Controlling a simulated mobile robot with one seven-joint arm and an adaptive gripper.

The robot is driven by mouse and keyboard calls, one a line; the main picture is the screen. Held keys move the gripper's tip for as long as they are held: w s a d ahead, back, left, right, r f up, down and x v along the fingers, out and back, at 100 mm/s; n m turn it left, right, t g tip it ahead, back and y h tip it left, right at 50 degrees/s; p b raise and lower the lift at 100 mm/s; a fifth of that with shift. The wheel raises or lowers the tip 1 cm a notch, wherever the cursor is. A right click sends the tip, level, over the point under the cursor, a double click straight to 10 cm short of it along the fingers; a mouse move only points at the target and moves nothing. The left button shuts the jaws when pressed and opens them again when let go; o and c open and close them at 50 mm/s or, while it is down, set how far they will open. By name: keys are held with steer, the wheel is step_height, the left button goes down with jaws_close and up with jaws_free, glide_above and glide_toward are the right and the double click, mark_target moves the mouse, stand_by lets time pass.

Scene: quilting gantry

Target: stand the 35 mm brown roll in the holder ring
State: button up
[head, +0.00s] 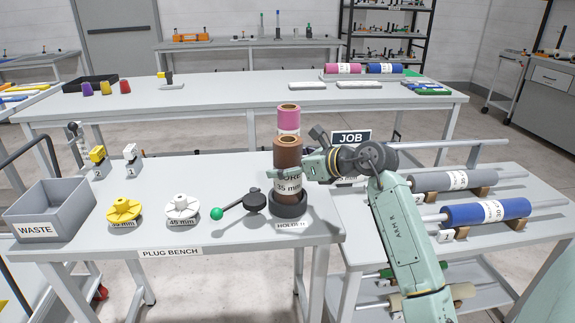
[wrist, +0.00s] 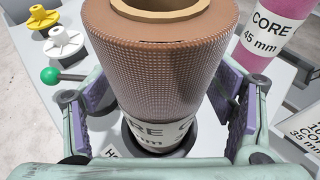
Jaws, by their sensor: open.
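The brown roll (head: 287,152) stands upright with its base inside the black holder ring (head: 289,208) at the front right of the plug bench. Its white 35 mm label faces the front. My gripper (head: 286,174) is at the roll's lower half, with its fingers on either side. In the wrist view, the open gripper (wrist: 165,112) has a purple pad on each side of the brown roll (wrist: 168,68). The dark ring (wrist: 131,143) shows around the roll's foot, partly hidden by the roll and gripper.
A pink 45 mm core (head: 289,116) stands behind the roll. A black lever with a green knob (head: 217,213) lies left of the ring. Yellow (head: 124,209) and white (head: 182,207) plugs and a waste bin (head: 48,211) are farther left. Right, a rack holds grey and blue rolls (head: 487,211).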

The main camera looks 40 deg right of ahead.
steer(key=shift+s+d+r+b, duration=0.1)
steer(key=shift+s+r+b, duration=0.05)
steer(key=shift+s+b, duration=0.2)
steer(key=b+v, duration=0.3)
steer(key=v, duration=0.8)
steer(key=shift+s, duration=0.2)
steer(key=shift+r, duration=0.1)
steer(key=shift+c, duration=0.3)
